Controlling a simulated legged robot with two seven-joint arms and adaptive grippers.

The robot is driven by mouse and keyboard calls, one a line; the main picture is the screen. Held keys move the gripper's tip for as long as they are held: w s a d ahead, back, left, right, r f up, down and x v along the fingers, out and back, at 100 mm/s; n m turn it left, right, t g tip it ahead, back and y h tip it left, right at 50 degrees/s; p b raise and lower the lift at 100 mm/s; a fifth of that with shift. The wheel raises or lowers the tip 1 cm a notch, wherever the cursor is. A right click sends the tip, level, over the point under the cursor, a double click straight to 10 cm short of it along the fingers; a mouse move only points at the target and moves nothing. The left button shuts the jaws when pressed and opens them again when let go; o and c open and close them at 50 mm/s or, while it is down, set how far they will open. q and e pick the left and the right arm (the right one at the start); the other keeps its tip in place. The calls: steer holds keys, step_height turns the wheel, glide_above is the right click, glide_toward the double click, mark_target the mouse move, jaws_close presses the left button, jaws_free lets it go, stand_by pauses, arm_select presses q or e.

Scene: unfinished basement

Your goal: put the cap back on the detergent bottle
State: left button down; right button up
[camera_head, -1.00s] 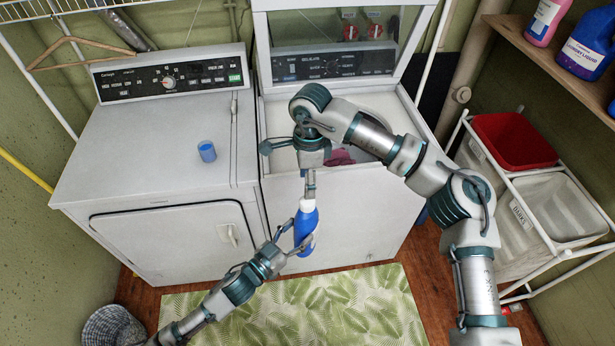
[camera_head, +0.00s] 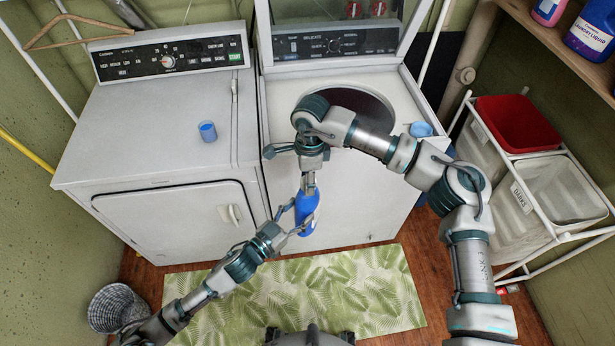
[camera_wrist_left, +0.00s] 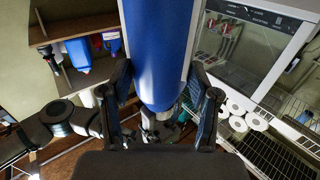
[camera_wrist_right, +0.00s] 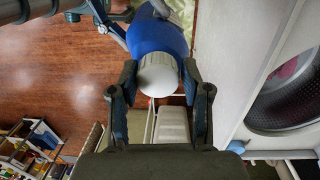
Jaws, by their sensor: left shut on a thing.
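A blue detergent bottle (camera_head: 307,212) is in front of the washer. My left gripper (camera_head: 291,218) is shut on its body, and the bottle also fills the middle of the left wrist view (camera_wrist_left: 160,55). A white ribbed cap (camera_wrist_right: 159,75) is at the end of the bottle's blue shoulder in the right wrist view; its seating is hidden. My right gripper (camera_wrist_right: 159,72) points down over the bottle's top, its fingertips on either side of the cap. The fingertips are very close to it, and I cannot tell whether they grip it. In the head view, the right gripper (camera_head: 310,180) hides the cap.
A blue cup (camera_head: 208,131) stands on the dryer (camera_head: 150,150). Another blue cup (camera_head: 421,130) is on the washer's right rim. The washer (camera_head: 345,205) is open. A laundry rack (camera_head: 540,190) stands at right, a wicker basket (camera_head: 112,308) at lower left.

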jaws_close()
steer(key=shift+m, duration=0.3)
steer(key=o, duration=0.6)
jaws_free()
steer(key=shift+o, duration=0.2)
step_height(320, 180, up, 12)
steer(key=w, duration=0.1)
steer(key=shift+f, duration=0.1)
